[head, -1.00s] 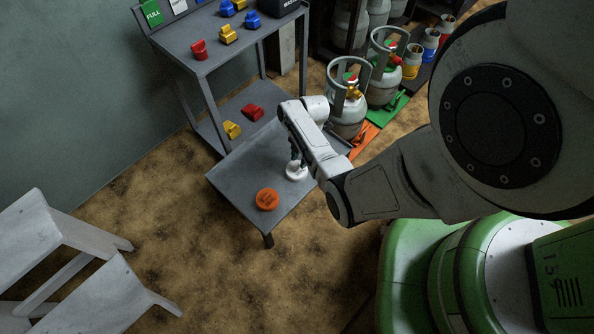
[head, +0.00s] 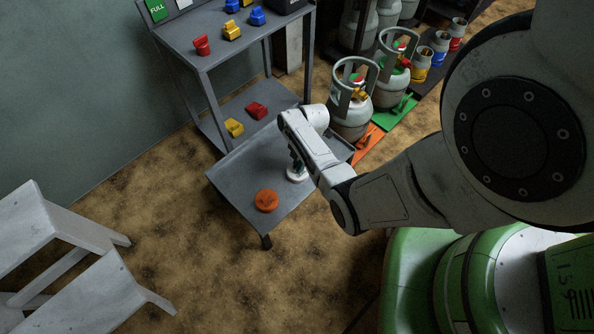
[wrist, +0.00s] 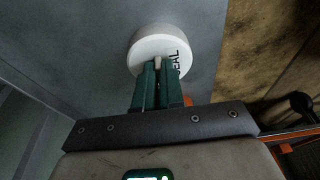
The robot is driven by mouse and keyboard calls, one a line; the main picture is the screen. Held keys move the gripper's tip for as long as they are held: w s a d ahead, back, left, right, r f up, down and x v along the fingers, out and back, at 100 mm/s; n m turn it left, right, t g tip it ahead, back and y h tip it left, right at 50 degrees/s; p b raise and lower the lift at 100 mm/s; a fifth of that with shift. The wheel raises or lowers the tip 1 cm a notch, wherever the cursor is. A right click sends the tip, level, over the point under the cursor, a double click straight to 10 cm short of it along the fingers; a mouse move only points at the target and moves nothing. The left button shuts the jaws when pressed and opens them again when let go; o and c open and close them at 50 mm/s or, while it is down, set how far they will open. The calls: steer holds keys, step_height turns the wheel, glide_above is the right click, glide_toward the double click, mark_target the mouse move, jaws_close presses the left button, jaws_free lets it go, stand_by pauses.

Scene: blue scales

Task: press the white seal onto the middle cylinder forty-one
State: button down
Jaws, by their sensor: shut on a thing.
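The white seal (head: 296,175) is a round white disc at the low grey table. In the wrist view the white seal (wrist: 150,36) carries dark lettering ending in "EAL". My gripper (wrist: 159,68) has its green fingers closed together on the seal's raised grip. In the head view my gripper (head: 297,164) points down at the seal, partly hidden by my wrist. I cannot tell whether the seal touches the table. Two large grey cylinders stand behind, one by an orange mat (head: 352,97), one by a green mat (head: 393,70). No number forty-one is readable.
An orange disc (head: 266,200) lies on the low table (head: 235,178). A grey shelf (head: 205,60) holds red, yellow and blue pieces. Several small banded cylinders (head: 438,48) stand at the back right. White chairs (head: 60,250) stand at the left.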

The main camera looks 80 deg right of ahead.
steer(key=shift+r, duration=0.15)
steer(key=shift+r+p, duration=1.9)
steer(key=shift+p, duration=0.1)
